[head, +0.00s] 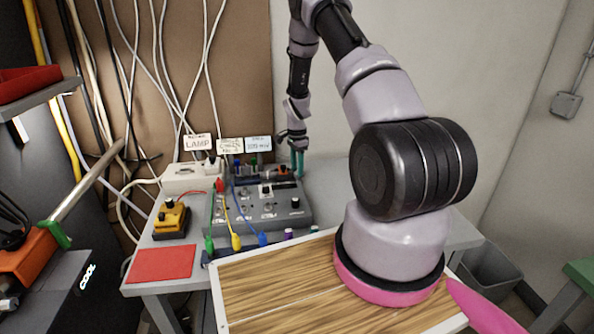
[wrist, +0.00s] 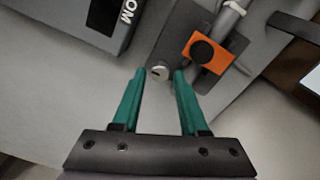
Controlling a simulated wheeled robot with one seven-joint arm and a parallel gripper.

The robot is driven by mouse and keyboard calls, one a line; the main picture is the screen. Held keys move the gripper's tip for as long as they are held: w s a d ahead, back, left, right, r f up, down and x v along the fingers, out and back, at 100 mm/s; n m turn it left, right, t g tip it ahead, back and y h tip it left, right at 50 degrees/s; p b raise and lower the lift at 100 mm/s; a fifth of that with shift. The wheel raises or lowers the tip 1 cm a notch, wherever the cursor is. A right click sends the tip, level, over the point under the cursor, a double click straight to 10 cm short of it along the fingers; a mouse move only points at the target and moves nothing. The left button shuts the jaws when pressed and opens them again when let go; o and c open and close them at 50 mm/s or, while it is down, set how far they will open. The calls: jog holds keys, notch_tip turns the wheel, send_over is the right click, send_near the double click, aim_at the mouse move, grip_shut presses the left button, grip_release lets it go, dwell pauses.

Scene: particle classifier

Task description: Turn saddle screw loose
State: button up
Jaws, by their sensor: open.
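The saddle screw, as far as I can tell, is a small round silver head with a dark slot (wrist: 159,73) on a dark grey plate in the wrist view. My gripper (head: 297,164) points down at the right end of the grey instrument box (head: 292,213) in the head view. Its teal fingers are open, one on each side of the screw head in the wrist view. They show no contact with it, and I cannot tell how far beyond the tips it lies. In the head view the screw is too small or hidden to make out.
An orange block with a black knob (wrist: 208,49) sits close to the right fingertip, beside a grey tube (wrist: 228,18). Coloured leads, a yellow device (head: 172,219) and a red mat (head: 160,264) lie to the left. A wooden board (head: 270,285) is in front.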

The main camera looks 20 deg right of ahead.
jog(key=shift+f, duration=0.55)
grip_shut()
